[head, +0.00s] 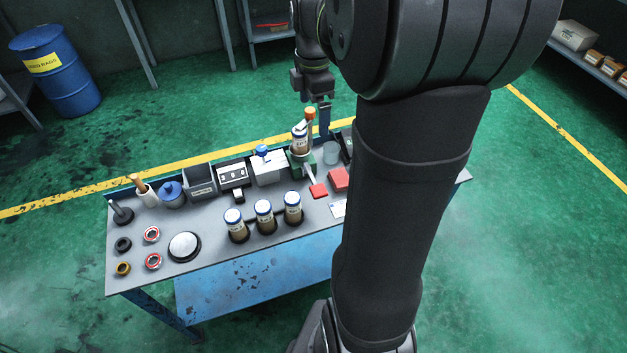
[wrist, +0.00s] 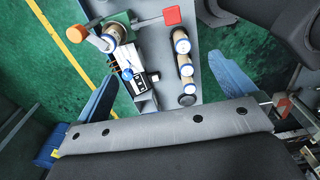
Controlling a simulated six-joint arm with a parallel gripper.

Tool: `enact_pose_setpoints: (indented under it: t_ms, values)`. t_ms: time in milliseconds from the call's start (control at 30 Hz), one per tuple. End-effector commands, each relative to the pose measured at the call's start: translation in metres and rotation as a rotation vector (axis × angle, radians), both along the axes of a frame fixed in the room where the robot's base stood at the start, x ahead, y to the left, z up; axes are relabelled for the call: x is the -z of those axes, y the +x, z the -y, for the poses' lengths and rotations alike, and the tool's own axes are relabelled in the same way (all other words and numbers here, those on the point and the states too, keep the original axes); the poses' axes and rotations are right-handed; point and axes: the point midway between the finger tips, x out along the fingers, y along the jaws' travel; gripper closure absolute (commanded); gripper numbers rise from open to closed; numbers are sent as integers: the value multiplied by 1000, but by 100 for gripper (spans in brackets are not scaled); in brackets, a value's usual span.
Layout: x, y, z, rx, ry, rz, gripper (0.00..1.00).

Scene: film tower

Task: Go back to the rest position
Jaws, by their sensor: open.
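My gripper (head: 318,100) hangs over the back edge of the workbench (head: 215,240), just behind a green-based stand (head: 302,160) with a jar and an orange knob on top. In the wrist view the blue fingers of my gripper (wrist: 160,78) are spread wide. No object shows held between them. The stand (wrist: 116,32), with its red-ended lever (wrist: 172,15), shows beyond the left finger. In the head view, whether a finger touches the stand cannot be told. My arm hides the bench's right part.
Three lidded jars (head: 264,215) stand in a row at the bench's front. A white box with a blue knob (head: 268,168), bins, rings and a round disc (head: 184,246) are to the left. A blue drum (head: 60,75) and shelving stand farther off. Green floor around the bench is clear.

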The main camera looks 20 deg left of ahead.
Motion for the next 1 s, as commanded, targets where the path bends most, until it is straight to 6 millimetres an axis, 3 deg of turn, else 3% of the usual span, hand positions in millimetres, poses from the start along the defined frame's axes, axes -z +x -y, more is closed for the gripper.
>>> enact_pose_setpoints:
  t_ms: [233, 1000]
  values:
    - [22, 0, 0, 0, 0, 0, 0]
    - [20, 0, 0, 1, 1, 1, 0]
